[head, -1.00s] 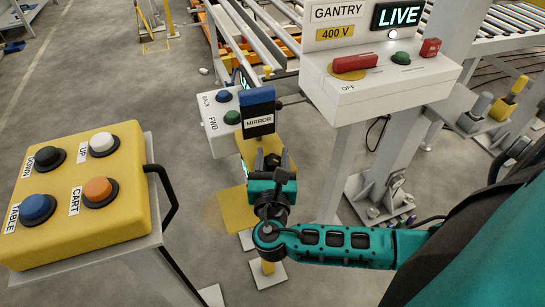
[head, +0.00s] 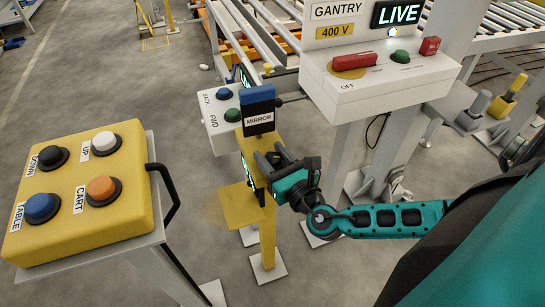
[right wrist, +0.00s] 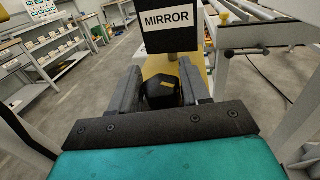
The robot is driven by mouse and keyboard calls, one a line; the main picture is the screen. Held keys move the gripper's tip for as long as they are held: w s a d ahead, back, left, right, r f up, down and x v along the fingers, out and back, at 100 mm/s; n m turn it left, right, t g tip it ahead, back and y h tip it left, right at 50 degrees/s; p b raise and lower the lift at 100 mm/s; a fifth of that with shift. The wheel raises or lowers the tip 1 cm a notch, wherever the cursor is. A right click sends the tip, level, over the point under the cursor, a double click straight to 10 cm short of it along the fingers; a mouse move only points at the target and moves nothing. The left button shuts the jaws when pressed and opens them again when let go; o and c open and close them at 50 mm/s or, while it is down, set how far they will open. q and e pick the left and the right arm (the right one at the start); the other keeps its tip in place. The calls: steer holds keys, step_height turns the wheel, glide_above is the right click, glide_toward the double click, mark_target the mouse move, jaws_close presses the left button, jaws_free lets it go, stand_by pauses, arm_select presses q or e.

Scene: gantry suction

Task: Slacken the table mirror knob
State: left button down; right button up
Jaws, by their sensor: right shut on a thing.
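The mirror unit (head: 258,110) stands on a yellow post, a dark blue panel with a white MIRROR label; its label also shows in the right wrist view (right wrist: 168,19). Below the label is a black knob with a yellow mark (right wrist: 162,93). My right gripper (right wrist: 160,85) is shut on this knob, one finger on each side. In the head view my right gripper (head: 266,164) reaches the post from the right, and its fingers largely hide the knob. My left gripper is in neither view.
A yellow button box (head: 75,190) with a black handle stands at the left. A white box with BACK and FWD buttons (head: 217,118) is behind the mirror. The white GANTRY panel (head: 375,90) with a red handle stands at the right, close above my arm.

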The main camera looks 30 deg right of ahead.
steer(key=shift+w+r+n+y, duration=0.1)
steer(key=shift+n+y, duration=0.4)
steer(key=shift+y, duration=0.3)
steer(key=o, duration=1)
steer(key=shift+c, duration=0.2)
steer(key=s+b, duration=0.1)
steer(key=s, duration=1.2)
steer(key=shift+d, duration=0.25)
